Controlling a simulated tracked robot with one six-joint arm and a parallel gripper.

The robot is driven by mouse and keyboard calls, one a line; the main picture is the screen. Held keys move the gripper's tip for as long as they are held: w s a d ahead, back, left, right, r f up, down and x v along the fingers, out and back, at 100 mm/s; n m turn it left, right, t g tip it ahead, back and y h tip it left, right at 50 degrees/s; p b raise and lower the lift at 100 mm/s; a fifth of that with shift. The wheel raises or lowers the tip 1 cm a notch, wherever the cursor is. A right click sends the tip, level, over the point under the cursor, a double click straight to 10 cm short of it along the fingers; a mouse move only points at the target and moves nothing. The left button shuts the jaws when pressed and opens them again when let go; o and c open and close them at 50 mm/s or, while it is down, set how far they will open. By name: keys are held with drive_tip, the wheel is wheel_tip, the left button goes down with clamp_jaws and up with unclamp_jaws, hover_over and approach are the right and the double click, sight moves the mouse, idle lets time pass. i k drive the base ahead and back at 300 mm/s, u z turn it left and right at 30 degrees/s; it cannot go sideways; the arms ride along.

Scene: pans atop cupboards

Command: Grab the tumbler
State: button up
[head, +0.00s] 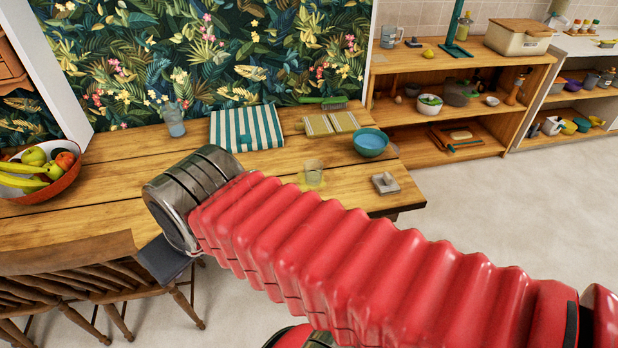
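A small clear glass tumbler (313,173) stands upright on the wooden table, near its front right part, with a yellowish patch around its base. My red ribbed arm crosses in front of the table and ends in a grey metal wrist to the left of the tumbler. A dark grey part under the wrist looks like part of my gripper (165,259). Its fingers do not show, so I cannot tell whether it is open or shut. The tumbler stands apart from my arm in the picture, just above its red sleeve.
The wooden table (120,160) also bears a fruit bowl (68,184), a bluish glass jug (173,120), a striped cloth (246,128), a teal bowl (370,142) and a small grey dish (385,183). A wooden chair (75,255) stands at the front left. Open floor lies right.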

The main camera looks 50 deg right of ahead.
sight(313, 167)
drive_tip(key=z, duration=0.1)
drive_tip(key=i, duration=1)
drive_tip(key=u, duration=0.1)
